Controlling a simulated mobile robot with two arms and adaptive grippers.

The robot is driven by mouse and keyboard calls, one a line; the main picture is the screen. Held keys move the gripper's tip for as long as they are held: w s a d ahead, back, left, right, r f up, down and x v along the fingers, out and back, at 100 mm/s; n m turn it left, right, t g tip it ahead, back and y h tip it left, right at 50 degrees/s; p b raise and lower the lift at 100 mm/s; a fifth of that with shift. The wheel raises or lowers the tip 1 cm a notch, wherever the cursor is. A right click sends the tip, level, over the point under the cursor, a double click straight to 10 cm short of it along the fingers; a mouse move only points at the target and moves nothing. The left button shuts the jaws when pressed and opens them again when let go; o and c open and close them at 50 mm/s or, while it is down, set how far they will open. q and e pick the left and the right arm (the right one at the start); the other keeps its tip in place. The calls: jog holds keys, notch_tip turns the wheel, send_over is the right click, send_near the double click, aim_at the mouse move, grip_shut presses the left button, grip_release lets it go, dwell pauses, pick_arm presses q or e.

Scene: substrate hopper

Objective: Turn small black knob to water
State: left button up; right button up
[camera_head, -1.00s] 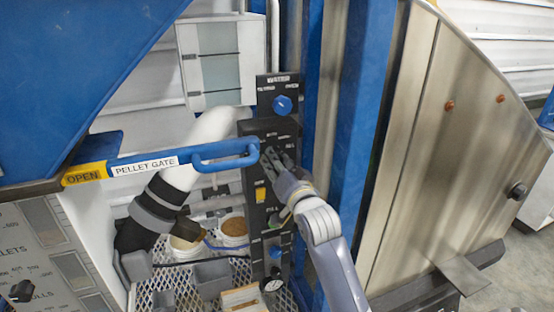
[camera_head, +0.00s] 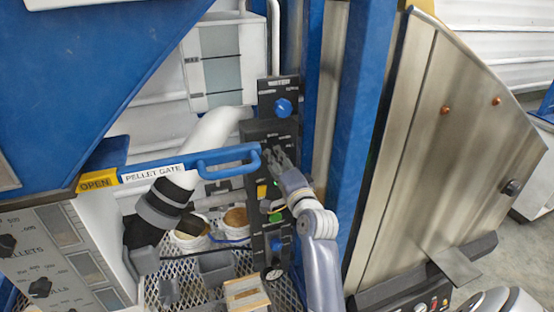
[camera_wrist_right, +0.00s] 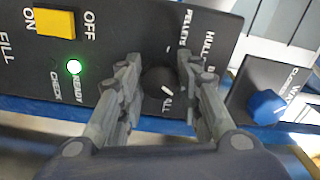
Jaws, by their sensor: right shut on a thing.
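The small black knob (camera_wrist_right: 158,82) with a white pointer mark sits on the black control panel (camera_head: 257,130). In the right wrist view its mark points down and slightly right, toward a partly covered label. Labels reading "PELLETS" and "HULL" are beside it. My right gripper (camera_wrist_right: 158,80) is shut on the knob, one finger on each side. In the head view the right gripper (camera_head: 274,154) is against the panel and hides the knob. My left gripper is not in view.
A blue knob (camera_head: 283,107) is above on the panel. A yellow switch (camera_wrist_right: 55,24) and lit green light (camera_wrist_right: 73,67) are close to the fingers. The blue pellet gate handle (camera_head: 228,154) passes just left of my gripper. A blue post (camera_head: 363,110) stands to the right.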

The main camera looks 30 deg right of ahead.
dwell(0.3)
jog(key=o, duration=1.1)
